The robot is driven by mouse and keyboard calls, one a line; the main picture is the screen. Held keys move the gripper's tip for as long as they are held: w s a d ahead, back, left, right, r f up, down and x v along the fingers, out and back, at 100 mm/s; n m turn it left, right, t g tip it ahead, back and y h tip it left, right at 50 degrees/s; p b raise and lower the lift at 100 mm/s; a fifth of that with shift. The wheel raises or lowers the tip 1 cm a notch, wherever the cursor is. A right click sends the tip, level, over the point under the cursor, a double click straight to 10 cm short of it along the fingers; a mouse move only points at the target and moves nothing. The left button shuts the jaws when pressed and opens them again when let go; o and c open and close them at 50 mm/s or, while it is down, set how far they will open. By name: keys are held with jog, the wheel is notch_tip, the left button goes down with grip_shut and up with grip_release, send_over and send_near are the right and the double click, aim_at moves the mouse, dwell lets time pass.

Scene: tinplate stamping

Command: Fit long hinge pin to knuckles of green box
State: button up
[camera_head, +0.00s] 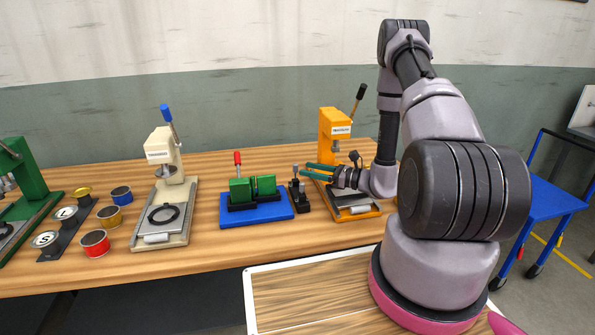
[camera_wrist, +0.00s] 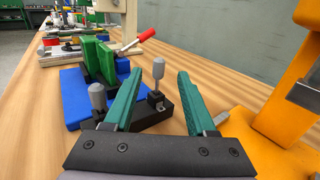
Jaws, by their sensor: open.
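The green box (camera_head: 252,188) sits in a black cradle on a blue base, left of my gripper, with a red-handled clamp (camera_head: 238,159) behind it. The box also shows in the wrist view (camera_wrist: 98,58); its knuckles are too small to make out. A small black holder (camera_head: 301,205) stands just right of the blue base. In the wrist view, one grey-headed pin (camera_wrist: 158,70) stands upright in the holder, between and beyond my fingertips. Another grey-headed pin (camera_wrist: 98,97) stands left of my left finger. I cannot tell which is longer. My gripper (camera_head: 308,171) is open and empty above the holder.
An orange press (camera_head: 333,124) stands close on the right of my gripper. A cream press (camera_head: 158,148) stands left of the blue base (camera_head: 258,214). Round tins (camera_head: 95,243) and a green press (camera_head: 22,180) are farther left. The wooden table front is clear.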

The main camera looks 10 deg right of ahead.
jog(key=x, duration=0.8)
jog(key=shift+w+a, duration=0.2)
jog(key=shift+a, duration=0.1)
jog(key=shift+r, duration=0.15)
grip_shut()
